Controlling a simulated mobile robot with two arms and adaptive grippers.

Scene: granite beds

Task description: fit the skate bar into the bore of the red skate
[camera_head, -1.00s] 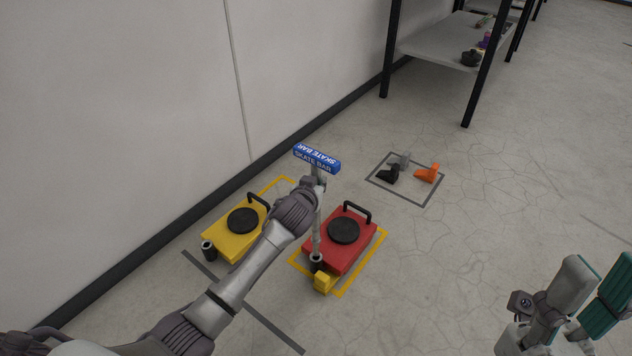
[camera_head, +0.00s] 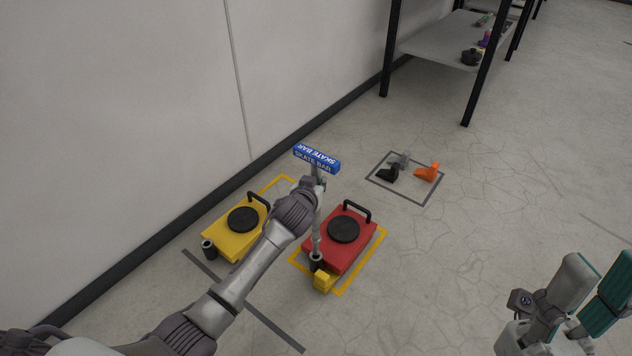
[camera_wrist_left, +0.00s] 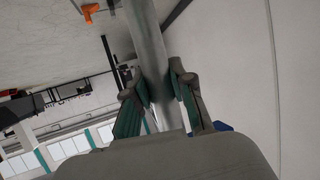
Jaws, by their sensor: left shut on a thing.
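The skate bar (camera_head: 318,222) has a blue, lettered crosspiece (camera_head: 316,159) on top and a thin grey shaft, held nearly upright. My left gripper (camera_head: 319,185) is shut on the shaft just below the crosspiece; the left wrist view shows the shaft (camera_wrist_left: 147,45) between its fingers (camera_wrist_left: 154,98). The red skate (camera_head: 335,248) lies on the floor, with a black round pad and black handle. Its dark bore (camera_head: 316,261) is at the near left corner. The bar's lower end is at the bore's mouth; I cannot tell whether it is inside. My right gripper (camera_head: 598,270) is open and empty.
A yellow skate (camera_head: 236,238) with its own dark tube stands left of the red one, near the wall. A yellow block (camera_head: 322,283) sits at the red skate's near corner. Small black, grey and orange (camera_head: 427,173) pieces lie farther back, before a shelf (camera_head: 440,46).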

